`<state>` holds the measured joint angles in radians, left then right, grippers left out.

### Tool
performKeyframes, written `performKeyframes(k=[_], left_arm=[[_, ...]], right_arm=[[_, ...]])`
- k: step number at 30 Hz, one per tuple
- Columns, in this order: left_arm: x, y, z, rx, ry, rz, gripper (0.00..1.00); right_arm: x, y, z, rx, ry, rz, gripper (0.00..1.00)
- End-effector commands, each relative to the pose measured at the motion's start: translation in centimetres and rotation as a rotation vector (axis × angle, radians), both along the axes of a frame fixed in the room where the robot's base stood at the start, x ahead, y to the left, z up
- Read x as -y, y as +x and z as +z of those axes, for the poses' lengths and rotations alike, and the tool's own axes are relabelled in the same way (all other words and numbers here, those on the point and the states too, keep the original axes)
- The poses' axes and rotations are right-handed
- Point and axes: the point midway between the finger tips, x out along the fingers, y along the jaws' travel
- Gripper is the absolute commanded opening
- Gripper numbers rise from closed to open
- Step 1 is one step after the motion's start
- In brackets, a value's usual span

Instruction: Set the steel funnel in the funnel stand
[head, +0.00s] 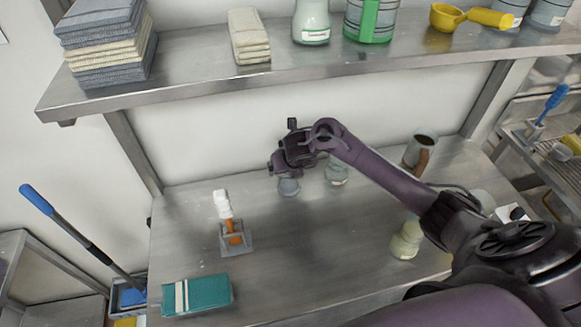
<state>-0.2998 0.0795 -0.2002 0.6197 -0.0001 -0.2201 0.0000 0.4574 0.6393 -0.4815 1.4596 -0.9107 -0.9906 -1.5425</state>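My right arm reaches in from the right, and its dark gripper (289,172) is over the back middle of the steel counter. A small grey-blue rounded object (289,187) shows directly below the gripper; I cannot tell whether it is the steel funnel or whether the fingers hold it. The fingers are too small and dark to read. A small grey frame stand (237,246) is on the counter at left, with an orange-handled, white-topped tool (224,206) upright in it. I cannot identify a separate funnel stand. My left gripper is not in view.
A pale jar (337,172) stands just right of the gripper. A mug (420,150) and a pale green container (406,241) are farther right. A shelf (200,80) overhangs the back. The counter's middle is clear.

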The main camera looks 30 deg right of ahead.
Motion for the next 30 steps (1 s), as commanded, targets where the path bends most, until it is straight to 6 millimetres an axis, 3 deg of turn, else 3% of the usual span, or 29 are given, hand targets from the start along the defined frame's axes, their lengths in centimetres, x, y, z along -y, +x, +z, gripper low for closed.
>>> performKeyframes(k=[11,12,13,17,23,30], left_arm=[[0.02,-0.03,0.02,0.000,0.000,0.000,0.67],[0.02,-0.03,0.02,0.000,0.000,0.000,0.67],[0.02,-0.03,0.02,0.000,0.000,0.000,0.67],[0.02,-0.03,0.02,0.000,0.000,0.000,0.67],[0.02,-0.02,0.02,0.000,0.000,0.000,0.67],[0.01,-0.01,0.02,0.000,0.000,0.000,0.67]], right_arm=[[-0.01,0.01,0.04,0.000,0.000,0.000,0.64],[-0.01,0.01,0.04,0.000,0.000,0.000,0.97],[-0.01,0.01,0.04,0.000,0.000,0.000,1.00],[-0.01,0.00,0.03,0.000,0.000,0.000,1.00],[-0.02,-0.02,0.00,0.000,0.000,0.001,0.79],[-0.02,-0.02,0.00,-0.001,0.000,0.001,0.79]])
